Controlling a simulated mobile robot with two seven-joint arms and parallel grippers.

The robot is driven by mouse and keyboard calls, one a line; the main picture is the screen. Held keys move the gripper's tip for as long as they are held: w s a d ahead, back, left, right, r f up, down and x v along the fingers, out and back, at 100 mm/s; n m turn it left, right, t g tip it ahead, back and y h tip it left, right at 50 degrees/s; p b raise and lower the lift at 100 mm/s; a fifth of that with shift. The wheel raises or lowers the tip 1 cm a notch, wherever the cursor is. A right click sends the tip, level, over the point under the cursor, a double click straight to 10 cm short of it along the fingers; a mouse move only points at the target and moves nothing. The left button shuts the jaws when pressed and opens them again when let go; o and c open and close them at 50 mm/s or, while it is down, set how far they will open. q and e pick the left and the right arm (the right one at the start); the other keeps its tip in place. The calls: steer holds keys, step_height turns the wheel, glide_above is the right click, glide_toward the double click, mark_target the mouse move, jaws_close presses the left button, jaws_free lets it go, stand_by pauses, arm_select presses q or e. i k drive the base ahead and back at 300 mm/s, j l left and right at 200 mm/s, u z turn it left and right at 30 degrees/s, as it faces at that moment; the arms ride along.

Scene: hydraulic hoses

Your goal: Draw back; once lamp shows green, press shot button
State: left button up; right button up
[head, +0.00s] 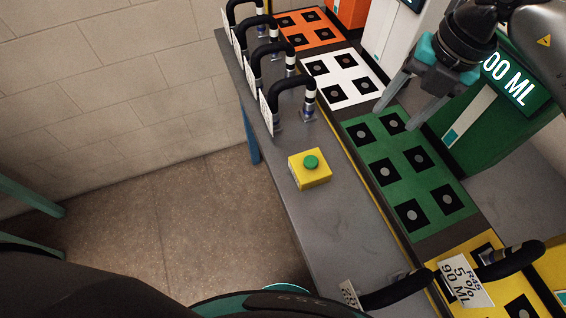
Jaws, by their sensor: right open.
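My right gripper (396,117) reaches in from the upper right, its two grey fingers spread and empty over the green mat near its back edge. A yellow box (310,177) with a round green button (311,162) on top sits on the grey bench, left of the gripper and apart from it. I cannot make out a separate lamp. A green machine (478,130) with a white-lettered sign ending in "00 ML" (510,80) stands behind the gripper, partly hidden by my arm. My left gripper is not in view.
Several black hoses with white tags (292,84) stand along the bench's back left. Another hose with a tag (466,281) lies at the front over the yellow mat. Orange, white and green mats (378,137) carry black squares. The bench around the yellow box is clear.

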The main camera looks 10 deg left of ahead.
mark_target(310, 162)
steer(key=k+j, duration=0.25)
steer(key=k, duration=0.2)
steer(key=k+j, duration=0.25)
steer(key=k, duration=0.25)
steer(key=k+j, duration=0.25)
steer(key=k, duration=0.2)
